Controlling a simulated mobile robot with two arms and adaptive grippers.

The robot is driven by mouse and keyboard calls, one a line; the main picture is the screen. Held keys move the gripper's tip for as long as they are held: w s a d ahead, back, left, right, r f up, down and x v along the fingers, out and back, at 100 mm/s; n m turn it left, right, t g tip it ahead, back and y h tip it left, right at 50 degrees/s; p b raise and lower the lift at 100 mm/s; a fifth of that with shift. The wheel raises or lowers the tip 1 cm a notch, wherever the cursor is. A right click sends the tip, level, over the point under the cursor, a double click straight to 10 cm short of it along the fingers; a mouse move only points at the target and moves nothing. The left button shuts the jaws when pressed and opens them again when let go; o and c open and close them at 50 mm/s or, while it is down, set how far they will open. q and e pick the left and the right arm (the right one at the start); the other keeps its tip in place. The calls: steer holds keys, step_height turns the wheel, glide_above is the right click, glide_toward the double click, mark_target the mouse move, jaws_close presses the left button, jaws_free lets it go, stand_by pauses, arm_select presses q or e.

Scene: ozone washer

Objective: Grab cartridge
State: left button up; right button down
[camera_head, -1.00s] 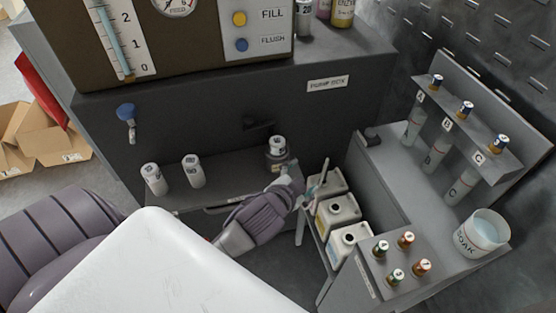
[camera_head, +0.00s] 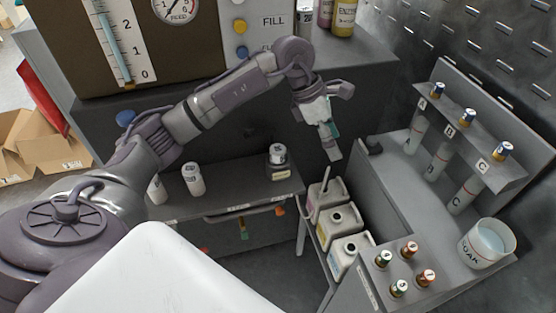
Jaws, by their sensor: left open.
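White cylinders with dark-marked tops that look like cartridges stand on the low grey shelf: one at the left (camera_head: 194,179), and another (camera_head: 156,190) partly hidden behind my left arm. A similar white-topped one (camera_head: 277,155) sits in a dark holder at the shelf's right end. Small capped vials (camera_head: 409,250) stand on the right counter. I cannot tell which of these is the cartridge meant. My left gripper (camera_head: 332,147) is open, pointing down in the air, to the right of the holder and above the jugs. It touches none of the cylinders. My right gripper is not in view.
White jugs (camera_head: 345,250) stand in a row below the gripper. A rack with tubes A, B and C (camera_head: 440,160) and a soak beaker (camera_head: 488,241) are at the right. The brown control panel (camera_head: 200,55) stands behind my arm.

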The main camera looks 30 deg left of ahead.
mark_target(278, 148)
arm_select(q)
steer(key=a+r+n+g+y, duration=0.1)
steer(key=a+r+y, duration=0.15)
steer(key=a, duration=0.45)
steer(key=a+r+y, duration=0.1)
steer(key=a+y, duration=0.2)
steer(key=a, duration=0.4)
steer(key=f, duration=0.8)
steer(key=shift+s+f, duration=0.25)
steer(key=shift+f, duration=0.15)
steer(key=f, duration=0.1)
steer(key=f+p, duration=0.1)
steer(key=f, duration=0.2)
steer(key=shift+s+d+f, duration=0.1)
steer(key=shift+s, duration=0.2)
steer(key=shift+w+f, duration=0.1)
steer(key=shift+f, duration=0.45)
steer(key=c, duration=1.3)
steer(key=shift+r, duration=0.1)
